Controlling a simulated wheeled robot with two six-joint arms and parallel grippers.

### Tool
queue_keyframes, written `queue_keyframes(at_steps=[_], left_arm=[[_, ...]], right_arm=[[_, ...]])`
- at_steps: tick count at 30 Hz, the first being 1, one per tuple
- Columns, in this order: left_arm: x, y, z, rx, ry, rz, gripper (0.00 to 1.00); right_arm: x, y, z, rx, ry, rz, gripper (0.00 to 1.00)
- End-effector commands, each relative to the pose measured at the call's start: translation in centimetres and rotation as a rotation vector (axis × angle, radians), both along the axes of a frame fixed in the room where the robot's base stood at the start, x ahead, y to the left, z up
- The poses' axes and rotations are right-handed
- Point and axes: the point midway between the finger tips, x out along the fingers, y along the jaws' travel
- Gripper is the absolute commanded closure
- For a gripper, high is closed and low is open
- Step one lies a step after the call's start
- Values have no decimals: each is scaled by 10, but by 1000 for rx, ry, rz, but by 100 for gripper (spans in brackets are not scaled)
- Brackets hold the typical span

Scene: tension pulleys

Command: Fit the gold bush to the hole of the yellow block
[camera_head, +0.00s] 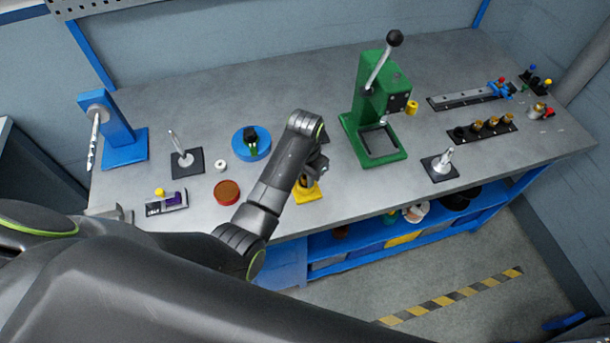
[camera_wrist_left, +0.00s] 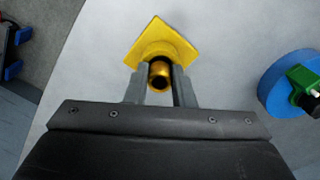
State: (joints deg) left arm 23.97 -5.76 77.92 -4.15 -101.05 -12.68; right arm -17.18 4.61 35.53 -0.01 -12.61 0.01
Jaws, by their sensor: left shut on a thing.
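The yellow block (camera_head: 307,193) sits near the front edge of the bench, partly hidden by my left arm in the head view. In the left wrist view the yellow block (camera_wrist_left: 163,36) shows as a square base with a raised middle. My left gripper (camera_wrist_left: 160,82) is shut on the gold bush (camera_wrist_left: 159,77), which lies between its two fingers. The bush is in front of the block's raised middle in that view; I cannot tell whether it is in the hole, because the hole is hidden. In the head view my left gripper (camera_head: 308,179) is right over the block. My right gripper is not in view.
A blue round stand (camera_head: 264,151) with a green and black part is left of my forearm. A green press (camera_head: 363,100) stands to the right. A red-brown disc (camera_head: 227,192) lies left of my arm. A rack of gold and dark bushes (camera_head: 482,129) is at far right.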

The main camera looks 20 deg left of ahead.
Motion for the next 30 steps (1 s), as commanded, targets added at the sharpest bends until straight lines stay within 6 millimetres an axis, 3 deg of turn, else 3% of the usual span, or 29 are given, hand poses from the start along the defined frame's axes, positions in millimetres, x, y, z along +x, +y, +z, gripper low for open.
queue_keyframes(at_steps=[30], left_arm=[[0,1,-3,0,-1,0,100]], right_arm=[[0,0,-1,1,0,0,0]])
